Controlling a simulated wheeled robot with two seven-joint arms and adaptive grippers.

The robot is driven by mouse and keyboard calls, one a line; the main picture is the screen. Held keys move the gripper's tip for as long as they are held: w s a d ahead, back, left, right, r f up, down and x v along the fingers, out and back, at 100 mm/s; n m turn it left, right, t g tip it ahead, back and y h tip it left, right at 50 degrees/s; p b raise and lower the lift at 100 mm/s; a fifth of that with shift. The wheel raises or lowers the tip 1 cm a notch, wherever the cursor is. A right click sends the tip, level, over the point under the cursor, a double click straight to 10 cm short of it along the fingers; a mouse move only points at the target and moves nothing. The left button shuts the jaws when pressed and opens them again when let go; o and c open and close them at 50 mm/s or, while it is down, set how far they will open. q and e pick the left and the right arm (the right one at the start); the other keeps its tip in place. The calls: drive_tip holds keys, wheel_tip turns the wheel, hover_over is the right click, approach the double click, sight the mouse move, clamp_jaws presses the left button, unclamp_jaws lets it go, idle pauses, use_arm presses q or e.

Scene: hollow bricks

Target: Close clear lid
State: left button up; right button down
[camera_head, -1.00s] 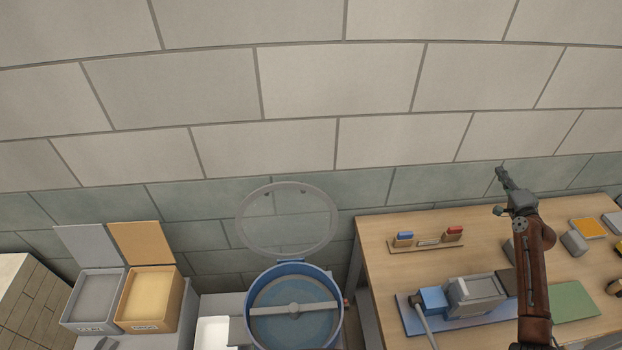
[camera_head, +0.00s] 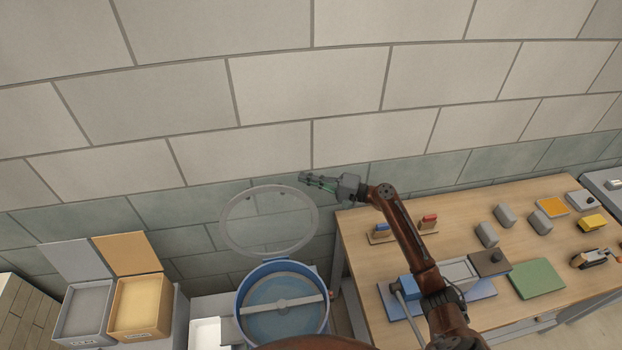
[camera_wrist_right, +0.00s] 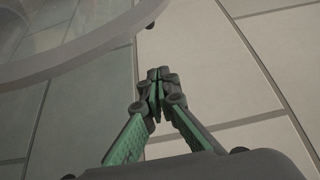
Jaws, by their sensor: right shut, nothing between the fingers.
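The clear lid (camera_head: 268,221) is a transparent round disc with a pale rim. It stands open and upright behind the blue round tub (camera_head: 240,316), hinged at the tub's back edge. The lid's rim also shows in the right wrist view (camera_wrist_right: 95,46), at the upper left. My right gripper (camera_head: 304,179) is shut and empty, just above and right of the lid's top edge in the head view. Its fingertips meet in the right wrist view (camera_wrist_right: 158,76), apart from the rim in that picture. I cannot tell the depth gap between them. My left gripper is not in view.
A wooden table (camera_head: 465,215) on the right holds grey blocks, a green mat (camera_head: 537,279) and a machine. Two open bins, grey (camera_head: 84,310) and tan (camera_head: 138,305), stand left of the tub. The tiled wall (camera_head: 180,100) rises close behind the lid.

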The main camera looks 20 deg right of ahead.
drive_tip(key=p+x, duration=0.2)
drive_tip(key=x, duration=0.5)
drive_tip(key=s+p, duration=0.1)
drive_tip(key=s, duration=0.1)
drive_tip(key=s+a+p, duration=0.1)
drive_tip(key=s, duration=0.1)
drive_tip(key=shift+f, duration=0.15)
drive_tip(key=shift+s, duration=0.15)
